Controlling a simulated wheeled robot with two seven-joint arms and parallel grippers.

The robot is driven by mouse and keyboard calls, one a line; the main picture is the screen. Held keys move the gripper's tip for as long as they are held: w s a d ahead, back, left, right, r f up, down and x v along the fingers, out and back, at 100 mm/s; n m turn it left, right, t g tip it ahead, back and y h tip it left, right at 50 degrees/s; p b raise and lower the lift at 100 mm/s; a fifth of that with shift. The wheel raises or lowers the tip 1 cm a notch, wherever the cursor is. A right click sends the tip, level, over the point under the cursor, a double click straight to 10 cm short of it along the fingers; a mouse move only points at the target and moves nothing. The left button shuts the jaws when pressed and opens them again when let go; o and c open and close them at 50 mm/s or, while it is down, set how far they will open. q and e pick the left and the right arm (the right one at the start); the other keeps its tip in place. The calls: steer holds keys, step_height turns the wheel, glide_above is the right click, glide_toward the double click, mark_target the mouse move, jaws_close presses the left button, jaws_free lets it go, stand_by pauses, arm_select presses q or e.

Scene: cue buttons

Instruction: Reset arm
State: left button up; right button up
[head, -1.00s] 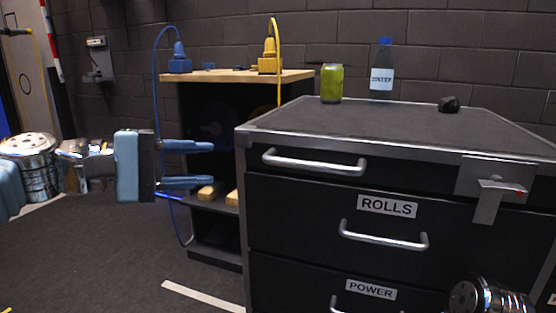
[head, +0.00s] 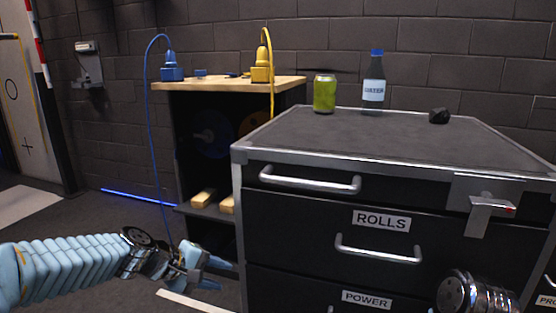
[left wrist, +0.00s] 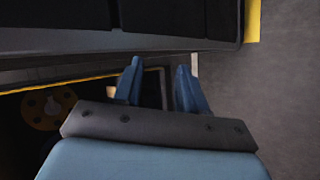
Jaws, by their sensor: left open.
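My left gripper (head: 212,275) is low in the head view, in front of the shelf's lower part and left of the drawer cabinet. Its blue fingers are apart and hold nothing. In the left wrist view the two fingers (left wrist: 160,88) point toward a dark cabinet edge, with a gap between them. Of my right arm, only a metal part (head: 476,294) shows at the bottom right of the head view. The right gripper itself is out of view.
The dark drawer cabinet (head: 300,222) bears a green can (head: 324,94), a water bottle (head: 373,78) and a black lump (head: 439,116). A wooden-topped shelf (head: 220,84) holds blue (head: 172,68) and yellow (head: 262,68) cabled devices. Open floor lies at the left.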

arm_select(q)
steer(key=s+f+m+g+y+p, duration=0.15)
steer(key=s+f, duration=0.25)
steer(key=f, duration=0.7)
steer(key=s+f+m+g+y+p, duration=0.1)
steer(key=s+f+g+y+p, duration=0.15)
steer(key=f, duration=0.75)
steer(key=s+d+f+m+p, duration=0.1)
steer(key=s+f+m, duration=0.1)
steer(key=s+f, duration=0.3)
steer(key=s+d+f+m+g, duration=0.1)
steer(key=s+f+m, duration=0.1)
steer(key=s+f, duration=0.4)
steer(key=s, duration=0.5)
steer(key=shift+d+f+m+p, duration=0.15)
steer(key=shift+d+m+p, duration=0.05)
steer(key=shift+m+p, duration=0.2)
